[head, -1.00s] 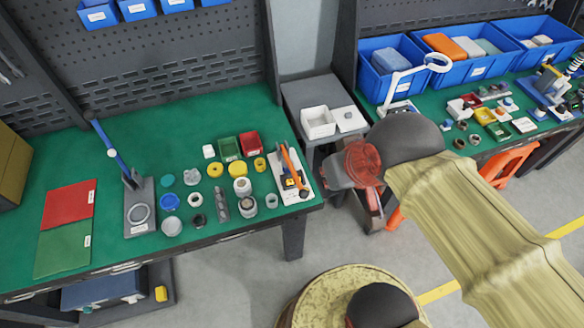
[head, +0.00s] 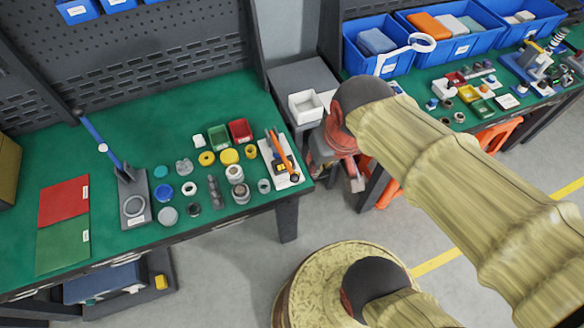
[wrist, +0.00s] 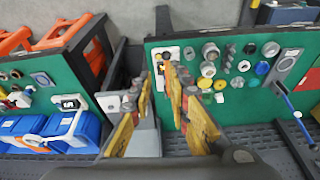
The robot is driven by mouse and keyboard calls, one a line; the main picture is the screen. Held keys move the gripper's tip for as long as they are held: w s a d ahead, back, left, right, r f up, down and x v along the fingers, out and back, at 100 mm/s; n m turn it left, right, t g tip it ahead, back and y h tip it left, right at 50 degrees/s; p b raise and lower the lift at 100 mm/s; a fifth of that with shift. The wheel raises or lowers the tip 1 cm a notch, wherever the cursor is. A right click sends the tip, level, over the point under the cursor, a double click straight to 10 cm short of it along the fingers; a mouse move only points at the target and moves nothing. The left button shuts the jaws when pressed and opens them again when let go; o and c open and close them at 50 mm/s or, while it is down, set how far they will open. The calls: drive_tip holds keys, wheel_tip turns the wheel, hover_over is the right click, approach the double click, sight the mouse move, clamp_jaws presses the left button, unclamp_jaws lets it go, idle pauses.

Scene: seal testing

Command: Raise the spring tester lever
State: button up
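A device with a raised blue lever (head: 97,142) and a grey base plate (head: 133,205) stands on the left green bench. Its lever slants up and to the left. It also shows in the wrist view, with its blue lever (wrist: 289,101) at the right. A blue apparatus (head: 530,66) with a dark coil stands on the right bench, partly cut off by the picture edge. I cannot tell for sure which is the spring tester. My gripper (wrist: 160,82) is open and empty, with its yellow-padded fingers apart, away from both devices. In the head view my arm partly hides it.
Rings, caps and small bins cover the middle of the left bench (head: 60,150). Red and green mats (head: 62,248) lie at its left. A small grey side table (head: 302,75) with a white box (head: 305,105) stands between the benches. Blue bins (head: 455,48) line the right bench.

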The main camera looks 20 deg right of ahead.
drive_tip(key=o, duration=0.4)
drive_tip(key=w+f+g+p, duration=0.1)
drive_tip(key=f, duration=0.1)
drive_tip(key=w+f+g+p, duration=0.1)
drive_tip(key=f, duration=0.1)
drive_tip(key=w+f+g+y+p, duration=0.1)
drive_tip(key=w+f, duration=0.1)
drive_tip(key=f, duration=0.1)
drive_tip(key=shift+d+f+m+g+p, duration=0.1)
drive_tip(key=shift+d+m+g+p, duration=0.2)
drive_tip(key=shift+d, duration=0.05)
drive_tip(key=shift+c, duration=0.2)
drive_tip(key=shift+o, duration=1.1)
drive_tip(key=w+f+n+g+y+p, duration=0.1)
drive_tip(key=w+f, duration=0.3)
drive_tip(key=f, duration=0.7)
drive_tip(key=shift+f+y+p, duration=0.15)
drive_tip(key=shift+y+p, duration=0.25)
drive_tip(key=shift+p, duration=0.25)
drive_tip(key=n, duration=0.2)
hover_over(296, 176)
drive_tip(key=d, duration=0.1)
drive_tip(key=f, duration=0.1)
drive_tip(key=shift+w+d+f+t, duration=0.15)
drive_tip(key=shift+f+t, duration=0.1)
drive_tip(key=shift+t, duration=0.15)
drive_tip(key=shift+b+x, duration=0.55)
drive_tip(key=shift+x, duration=3.05)
drive_tip(key=shift+c, duration=0.3)
clamp_jaws()
